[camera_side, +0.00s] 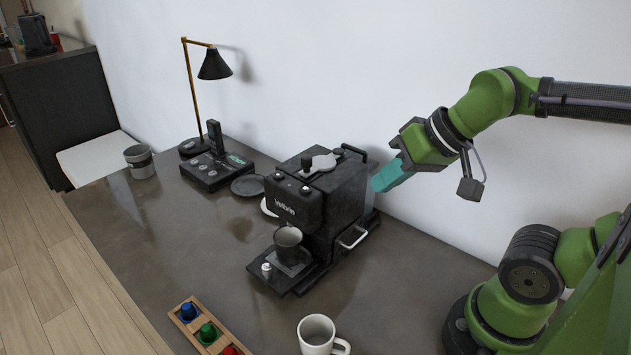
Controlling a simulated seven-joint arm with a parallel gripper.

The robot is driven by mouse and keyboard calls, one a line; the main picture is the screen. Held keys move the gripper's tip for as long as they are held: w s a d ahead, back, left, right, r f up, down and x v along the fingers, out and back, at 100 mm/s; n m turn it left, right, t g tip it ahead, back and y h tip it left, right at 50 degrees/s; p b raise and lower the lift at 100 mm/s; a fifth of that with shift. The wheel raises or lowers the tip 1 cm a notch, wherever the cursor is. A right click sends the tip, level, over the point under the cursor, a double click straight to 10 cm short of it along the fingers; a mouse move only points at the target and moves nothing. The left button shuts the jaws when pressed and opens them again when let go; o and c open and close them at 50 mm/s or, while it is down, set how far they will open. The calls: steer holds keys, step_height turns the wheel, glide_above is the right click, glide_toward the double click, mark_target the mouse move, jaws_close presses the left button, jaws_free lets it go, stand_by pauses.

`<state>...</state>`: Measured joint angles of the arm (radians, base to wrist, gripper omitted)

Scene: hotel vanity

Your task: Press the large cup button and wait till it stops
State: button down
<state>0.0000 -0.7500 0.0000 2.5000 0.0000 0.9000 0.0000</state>
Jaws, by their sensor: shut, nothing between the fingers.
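A black coffee machine (330,196) stands on the dark counter with its front facing the lower left. Small light-topped buttons (304,190) show on its top front edge; I cannot tell which one is the large cup button. A dark grey cup (288,244) stands upright on the drip tray under the spout. My gripper (388,177), with teal fingers, is shut and empty. It is in the air to the right of the machine's upper body, and its fingertips appear close to the machine's right side. I cannot tell whether they touch.
A white mug (316,336) and a wooden tray (219,342) with coloured capsules are at the front. A metal canister (139,161) stands far left. The left counter is clear.

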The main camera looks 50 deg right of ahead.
stand_by(0.9)
step_height(320, 180, up, 8)
steer(key=n+t, duration=0.2)
steer(key=n, duration=1.3)
glide_above(310, 191)
steer(key=shift+f, duration=4.45)
steer(key=shift+f, duration=0.15)
steer(key=shift+f, duration=0.25)
